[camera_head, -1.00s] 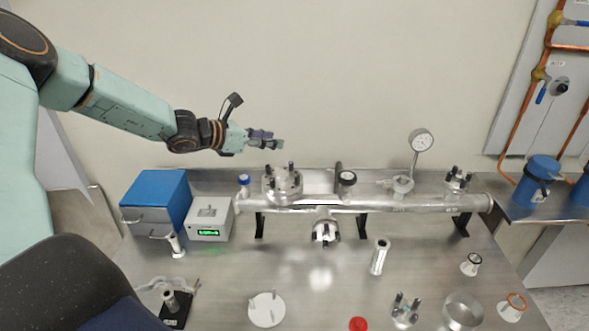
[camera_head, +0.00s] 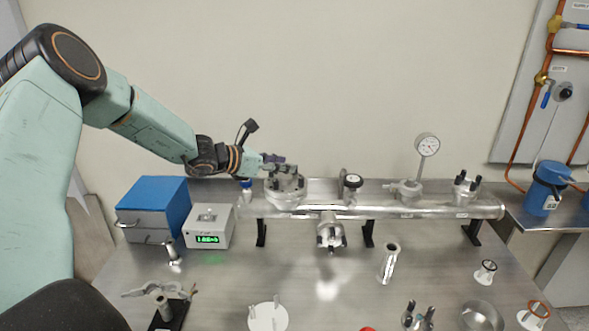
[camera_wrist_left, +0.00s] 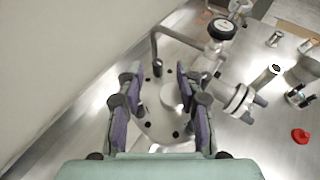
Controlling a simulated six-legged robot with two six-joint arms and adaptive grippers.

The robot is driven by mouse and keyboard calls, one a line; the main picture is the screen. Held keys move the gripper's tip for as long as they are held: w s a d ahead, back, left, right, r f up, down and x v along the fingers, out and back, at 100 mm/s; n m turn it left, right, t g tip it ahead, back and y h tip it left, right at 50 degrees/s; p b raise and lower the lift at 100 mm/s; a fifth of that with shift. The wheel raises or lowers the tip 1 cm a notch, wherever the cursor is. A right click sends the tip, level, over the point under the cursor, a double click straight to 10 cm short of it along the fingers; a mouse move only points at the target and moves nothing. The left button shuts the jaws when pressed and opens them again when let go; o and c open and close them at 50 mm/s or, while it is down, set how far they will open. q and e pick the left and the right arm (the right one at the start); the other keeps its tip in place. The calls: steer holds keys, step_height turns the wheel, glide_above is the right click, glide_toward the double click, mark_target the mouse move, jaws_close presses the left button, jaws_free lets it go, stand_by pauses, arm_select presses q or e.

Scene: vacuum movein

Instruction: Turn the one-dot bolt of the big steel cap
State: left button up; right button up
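The big steel cap (camera_head: 285,194) sits on a port at the left part of the long steel pipe, with several dark-headed bolts standing up from it. In the left wrist view its round grey plate (camera_wrist_left: 152,128) lies below the fingers, with dark bolt heads around it. The one-dot mark cannot be made out. My left gripper (camera_head: 284,163) hangs just over the cap's top. In the left wrist view the gripper (camera_wrist_left: 160,85) is open, its purple-padded fingers spread apart over the plate with nothing between them. My right gripper does not show.
A blue box (camera_head: 153,208) and a controller with green display (camera_head: 208,228) stand left. Loose parts lie in front. The wall is close behind.

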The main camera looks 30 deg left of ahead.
arm_select(q)
steer(key=x, duration=0.4)
steer(key=shift+w+a+f, duration=0.3)
steer(key=shift+f, duration=0.1)
steer(key=shift+w, duration=0.1)
steer(key=shift+d+r, duration=0.25)
steer(key=shift+d, duration=0.1)
steer(key=shift+w+f, duration=0.25)
steer(key=shift+w, duration=0.05)
steer(key=shift+w+f, duration=0.1)
steer(key=shift+c, duration=0.7)
steer(key=shift+s+r, duration=0.25)
steer(key=shift+s, duration=0.15)
steer(key=c, duration=0.5)
steer(key=shift+w, duration=0.1)
jaws_close()
